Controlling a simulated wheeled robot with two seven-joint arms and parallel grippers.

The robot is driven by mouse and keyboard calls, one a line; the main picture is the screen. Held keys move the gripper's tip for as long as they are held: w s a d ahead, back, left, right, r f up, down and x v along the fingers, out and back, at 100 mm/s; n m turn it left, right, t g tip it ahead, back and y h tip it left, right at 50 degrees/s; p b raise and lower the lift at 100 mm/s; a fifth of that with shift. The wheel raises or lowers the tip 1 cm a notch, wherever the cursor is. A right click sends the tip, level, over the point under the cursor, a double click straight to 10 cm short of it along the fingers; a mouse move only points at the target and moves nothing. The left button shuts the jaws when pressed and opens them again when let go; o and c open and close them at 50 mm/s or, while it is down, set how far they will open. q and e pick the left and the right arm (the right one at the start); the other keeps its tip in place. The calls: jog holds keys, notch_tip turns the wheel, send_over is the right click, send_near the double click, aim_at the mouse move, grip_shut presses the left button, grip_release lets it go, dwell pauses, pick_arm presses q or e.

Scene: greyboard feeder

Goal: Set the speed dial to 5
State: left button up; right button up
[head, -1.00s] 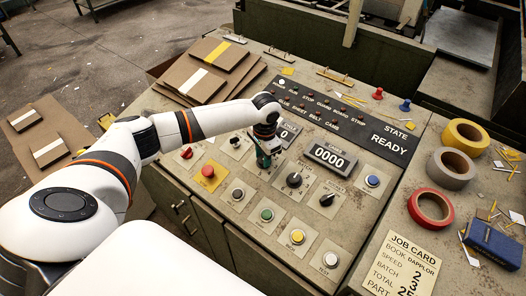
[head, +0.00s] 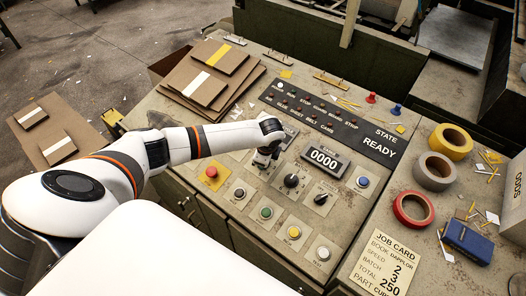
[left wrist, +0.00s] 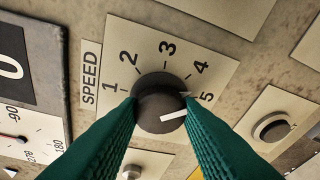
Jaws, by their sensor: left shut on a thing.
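The speed dial (left wrist: 158,108) is a dark round knob with a white pointer mark, on a pale plate (left wrist: 222,72) printed SPEED and 1 to 5. The pointer aims right, towards the 5 end of the scale, close to the right fingertip. My left gripper (left wrist: 161,106) has its green fingers shut on the knob, one on each side. In the head view my left gripper (head: 262,160) is low over the panel and hides most of the dial. My right gripper is not in view.
Another dark knob (head: 291,181) and several push buttons, including a red one (head: 211,171), lie close around the gripper. The counter (head: 325,158) reads 0000 and the display (head: 379,149) reads READY. Tape rolls (head: 413,208) and a job card (head: 385,262) are at the right.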

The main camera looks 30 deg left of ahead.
pick_arm(q)
jog(key=shift+d+m+t+p, duration=0.1)
jog(key=shift+m+t+p, duration=0.2)
jog(key=shift+m+p, duration=0.85)
jog(key=shift+m+b, duration=0.45)
jog(key=shift+m, duration=0.2)
jog(key=o, duration=1)
jog(key=shift+s, duration=0.1)
jog(key=b+v, duration=0.2)
jog(key=v, duration=1)
jog(key=shift+d, duration=0.1)
